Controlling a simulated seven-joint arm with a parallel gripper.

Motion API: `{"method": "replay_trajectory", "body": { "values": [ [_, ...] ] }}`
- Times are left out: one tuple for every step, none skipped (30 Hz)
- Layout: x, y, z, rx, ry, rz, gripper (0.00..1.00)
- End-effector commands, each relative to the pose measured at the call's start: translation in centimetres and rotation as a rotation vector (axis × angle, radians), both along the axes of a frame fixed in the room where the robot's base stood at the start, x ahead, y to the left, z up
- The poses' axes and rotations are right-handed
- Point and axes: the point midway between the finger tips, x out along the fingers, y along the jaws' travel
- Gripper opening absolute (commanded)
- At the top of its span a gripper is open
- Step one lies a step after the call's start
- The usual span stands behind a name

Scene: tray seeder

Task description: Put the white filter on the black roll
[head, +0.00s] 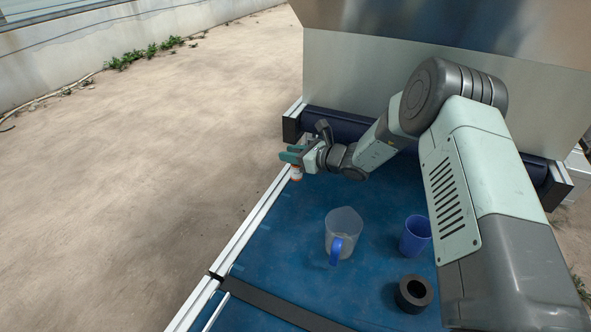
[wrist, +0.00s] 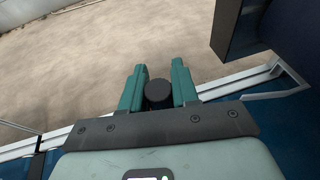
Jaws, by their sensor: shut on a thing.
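The white filter (head: 297,176) looks like a small white piece with an orange band, partly hidden by the fingers. In the wrist view its round dark top (wrist: 158,93) shows between the fingers. My gripper (head: 290,157) is shut on it at the far left edge of the blue belt, near the side rail. The gripper also shows in the wrist view (wrist: 157,88). The black roll (head: 402,301) is a short, thick ring with its hole facing up. It sits on the belt at the near right, well apart from my gripper.
A clear pitcher (head: 343,226) with a blue handle stands on the blue belt (head: 290,265) between my gripper and the roll. A blue cup (head: 415,237) stands just behind the roll. A black strip (head: 275,306) crosses the belt in front. A metal rail (head: 243,238) runs along the left.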

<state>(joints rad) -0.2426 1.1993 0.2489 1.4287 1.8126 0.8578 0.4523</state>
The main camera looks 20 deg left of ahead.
Motion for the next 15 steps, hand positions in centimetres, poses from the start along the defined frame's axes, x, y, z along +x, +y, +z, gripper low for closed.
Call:
{"method": "replay_trajectory", "body": {
  "values": [
    [0.0,0.0,0.7,0.000,-0.001,0.000,0.00],
    [0.0,0.0,1.0,0.000,-0.001,-0.001,0.00],
    [0.0,0.0,1.3,-0.001,-0.001,-0.001,0.00],
    [0.0,0.0,1.5,-0.001,-0.001,0.000,0.00],
    [0.0,0.0,1.6,-0.001,0.000,0.000,0.00],
    [0.0,0.0,1.7,-0.002,0.000,0.000,0.00],
    [0.0,0.0,1.7,-0.002,0.000,0.000,0.00],
    [0.0,-0.1,1.8,-0.002,0.001,0.000,0.00],
    [0.0,-0.4,1.7,-0.002,0.001,-0.001,0.00],
    [0.1,-0.8,1.7,-0.002,0.002,-0.003,0.00],
    [0.2,-1.3,1.7,-0.002,0.001,-0.004,0.00],
    [0.3,-2.2,1.7,-0.002,0.001,-0.007,0.00],
    [0.4,-3.2,1.7,-0.001,0.001,-0.010,0.00],
    [0.4,-4.2,1.7,-0.002,0.002,-0.011,0.00],
    [0.4,-5.9,1.7,-0.001,0.003,-0.014,0.00]
  ]
}}
